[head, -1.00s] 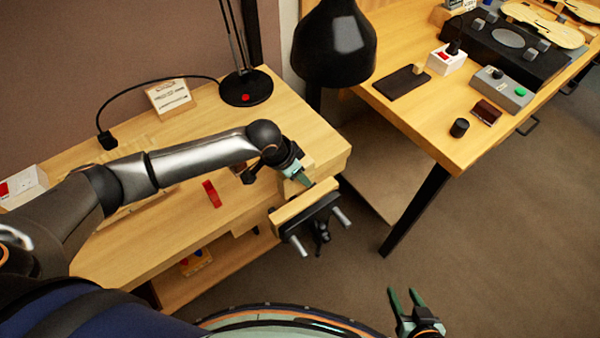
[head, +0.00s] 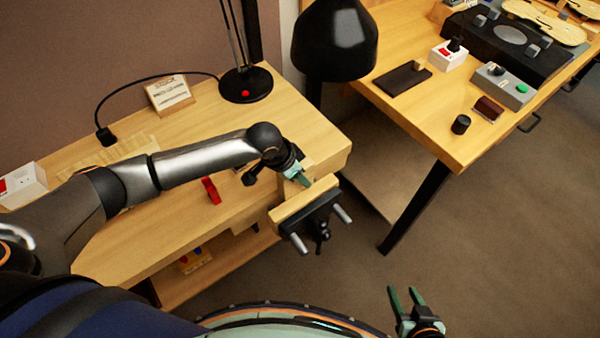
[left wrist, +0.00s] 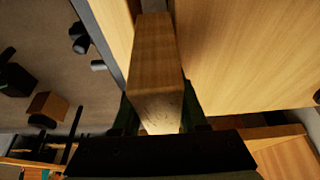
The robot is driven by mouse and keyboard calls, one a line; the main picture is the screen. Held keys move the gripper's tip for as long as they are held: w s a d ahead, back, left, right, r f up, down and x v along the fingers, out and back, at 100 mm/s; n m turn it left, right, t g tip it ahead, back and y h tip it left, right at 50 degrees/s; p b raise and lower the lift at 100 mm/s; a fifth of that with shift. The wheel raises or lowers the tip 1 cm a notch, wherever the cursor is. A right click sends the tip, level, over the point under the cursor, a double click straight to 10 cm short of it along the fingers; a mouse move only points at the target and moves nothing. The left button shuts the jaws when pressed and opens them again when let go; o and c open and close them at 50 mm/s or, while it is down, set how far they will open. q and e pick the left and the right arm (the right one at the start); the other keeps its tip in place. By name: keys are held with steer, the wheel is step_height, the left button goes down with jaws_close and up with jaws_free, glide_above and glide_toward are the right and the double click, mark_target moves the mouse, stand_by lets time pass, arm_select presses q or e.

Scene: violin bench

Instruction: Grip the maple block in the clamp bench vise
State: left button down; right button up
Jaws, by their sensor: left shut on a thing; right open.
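The clamp bench vise (head: 312,222) is on the front right edge of the left bench, with a wooden jaw face and metal rods. My left gripper (head: 304,181) is at the vise's jaw gap. In the left wrist view it is shut on the maple block (left wrist: 156,62), with a finger on each side of its near end. The block lies between the vise's wooden jaw (left wrist: 108,22) and the bench wood at right. I cannot tell whether the jaw presses on it. My right gripper (head: 406,297) is open and empty, over the floor.
A black lamp (head: 335,40) hangs over the gap between the benches. A red object (head: 211,190) lies on the left bench (head: 165,235). The right bench (head: 430,120) holds a dark slab, a black knob, boxes with buttons and violin parts.

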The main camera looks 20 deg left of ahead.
arm_select(q)
steer(key=shift+f, duration=0.25)
steer(key=shift+c, duration=1.8)
jaws_free()
